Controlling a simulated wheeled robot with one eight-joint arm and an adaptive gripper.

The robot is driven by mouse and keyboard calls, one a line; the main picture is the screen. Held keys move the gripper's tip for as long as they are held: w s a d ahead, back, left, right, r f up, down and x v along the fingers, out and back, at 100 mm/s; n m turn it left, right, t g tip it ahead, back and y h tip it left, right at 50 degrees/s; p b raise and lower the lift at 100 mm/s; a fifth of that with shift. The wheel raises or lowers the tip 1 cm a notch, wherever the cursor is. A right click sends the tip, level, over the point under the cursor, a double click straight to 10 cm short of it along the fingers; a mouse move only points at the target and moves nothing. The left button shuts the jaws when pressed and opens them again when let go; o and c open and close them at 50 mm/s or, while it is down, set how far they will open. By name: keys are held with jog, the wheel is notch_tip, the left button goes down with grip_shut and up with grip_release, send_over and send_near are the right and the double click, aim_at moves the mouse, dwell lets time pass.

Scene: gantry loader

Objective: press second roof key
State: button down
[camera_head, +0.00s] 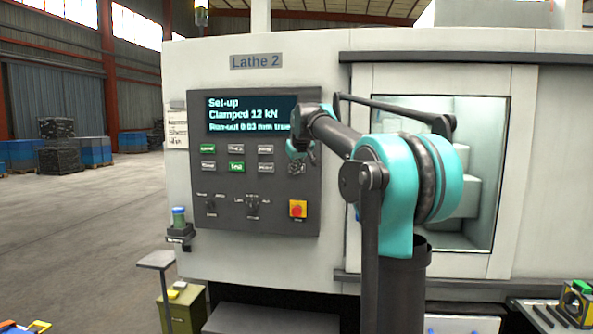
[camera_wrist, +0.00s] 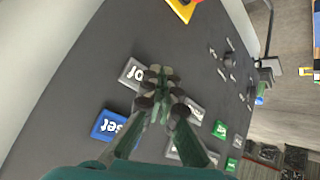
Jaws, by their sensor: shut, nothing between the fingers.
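The dark control panel (camera_head: 225,220) of Lathe 2 carries rows of small keys. My gripper (camera_head: 300,153) is in front of its right-hand key column; in the wrist view, its fingertips (camera_wrist: 160,82) are together with nothing between them. A grey key (camera_wrist: 133,73) is right beside the fingertips, its white lettering partly covered, ending in what looks like "of" or "or". It shows small below the gripper in the head view (camera_head: 297,168). A blue key (camera_wrist: 108,126) with lettering ending "set" is next to it. I cannot tell whether the fingertips touch the grey key.
A red stop button on a yellow plate (camera_head: 298,209) is below the keys. Rotary switches (camera_head: 252,205) are left of it. Green keys (camera_head: 237,167) and grey keys are further left. The display (camera_head: 250,114) reads "Set-up", "Clamped 12 kN". A window (camera_head: 480,150) is at right.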

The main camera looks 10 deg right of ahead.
jog(key=shift+w, duration=0.1)
jog(key=shift+w+d, duration=0.1)
jog(key=shift+w, duration=0.2)
jog(key=shift+w+d, duration=0.15)
jog(key=shift+w, duration=0.25)
dwell(0.9)
jog(key=shift+s, duration=0.1)
jog(key=shift+s+a, duration=0.25)
jog(key=shift+s, duration=0.45)
jog(key=shift+s+a, duration=0.25)
jog(key=shift+s, duration=0.55)
jog(key=shift+s+a, duration=0.3)
jog(key=shift+s, duration=0.5)
jog(key=shift+s+a, duration=0.25)
jog(key=shift+s, duration=0.55)
